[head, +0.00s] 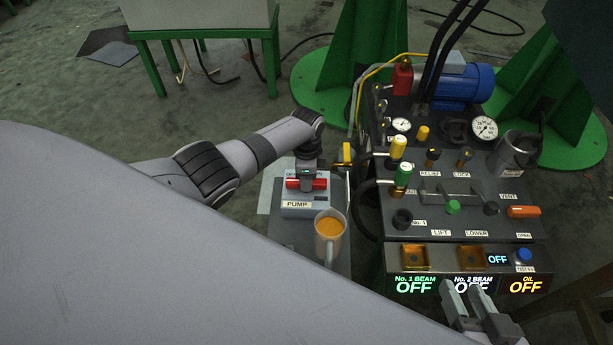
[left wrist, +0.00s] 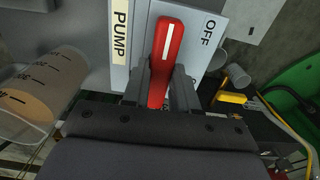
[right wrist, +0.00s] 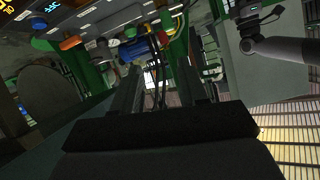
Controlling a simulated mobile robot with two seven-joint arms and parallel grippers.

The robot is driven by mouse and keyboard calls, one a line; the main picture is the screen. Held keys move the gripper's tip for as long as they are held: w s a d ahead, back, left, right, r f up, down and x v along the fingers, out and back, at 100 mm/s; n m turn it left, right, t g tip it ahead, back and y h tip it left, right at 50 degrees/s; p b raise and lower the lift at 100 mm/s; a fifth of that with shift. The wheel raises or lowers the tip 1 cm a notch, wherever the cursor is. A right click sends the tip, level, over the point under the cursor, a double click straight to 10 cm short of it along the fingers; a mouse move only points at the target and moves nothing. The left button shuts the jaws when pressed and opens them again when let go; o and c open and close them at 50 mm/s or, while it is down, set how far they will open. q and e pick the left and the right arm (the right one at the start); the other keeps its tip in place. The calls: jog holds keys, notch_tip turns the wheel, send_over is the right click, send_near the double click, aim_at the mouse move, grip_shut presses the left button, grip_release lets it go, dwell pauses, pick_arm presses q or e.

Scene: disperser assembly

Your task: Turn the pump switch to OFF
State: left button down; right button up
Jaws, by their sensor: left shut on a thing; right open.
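The pump switch (head: 292,184) is a red handle on a grey box (head: 318,209) labelled PUMP. In the left wrist view the red handle (left wrist: 167,45) with a white stripe stands between the PUMP label and the OFF label (left wrist: 209,32), roughly parallel to the PUMP label. My left gripper (head: 307,178) comes down over the handle from behind. Its fingers (left wrist: 161,85) are shut on the handle, one on each side. My right gripper (head: 465,289) is open and empty at the front edge of the control panel. Any ON label is largely hidden.
The control panel (head: 450,219) to the right carries levers, knobs and gauges. Its displays read OFF (head: 414,287). A yellow-handled valve (head: 346,153) and hoses are just right of the pump box.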

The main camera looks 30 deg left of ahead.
dwell(0.3)
pick_arm(q)
jog(key=c, duration=0.9)
grip_release()
jog(key=shift+r+p, duration=0.35)
jog(key=shift+r, duration=0.1)
notch_tip(320, 180, up, 6)
jog(key=p, duration=0.3)
jog(key=shift+f+p, duration=0.25)
jog(key=shift+p, duration=0.15)
jog(key=shift+r, duration=0.4)
pick_arm(e)
jog(key=d, duration=0.1)
jog(key=d+h, duration=0.1)
jog(key=s+d, duration=0.1)
jog(key=shift+s+d+r+h, duration=0.1)
jog(key=shift+d+r+h, duration=0.15)
jog(key=shift+h, duration=0.15)
jog(key=shift+a, duration=0.1)
